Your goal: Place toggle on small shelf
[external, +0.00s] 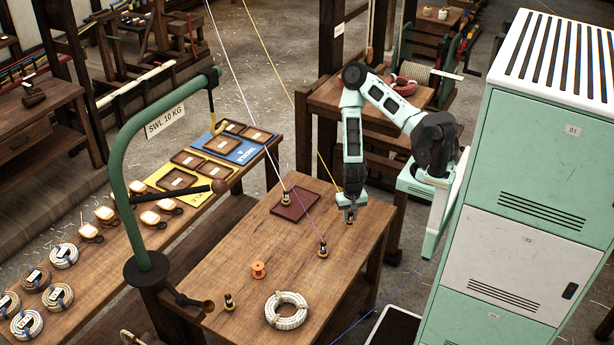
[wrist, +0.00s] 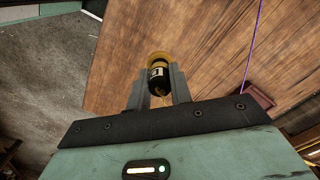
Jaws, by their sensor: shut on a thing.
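My gripper (external: 350,212) is over the right edge of the wooden table, pointing down. Its fingers are shut on a small dark toggle (wrist: 157,79) with yellow ends and a pale label. A yellow line runs down to the gripper in the external view. I cannot tell if the toggle touches the tabletop. Similar toggles stand on the table: one (external: 286,198) on a dark red tray (external: 300,211), one (external: 323,250) on a purple line, and one (external: 229,302) near the front left. I cannot tell which surface is the small shelf.
The wooden table (external: 255,232) also holds an orange spool (external: 258,269) and a white rope coil (external: 287,310). A green curved post (external: 128,190) stands at its left. A long bench with trays (external: 205,168) is beyond it. Green lockers (external: 545,190) stand close on the right.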

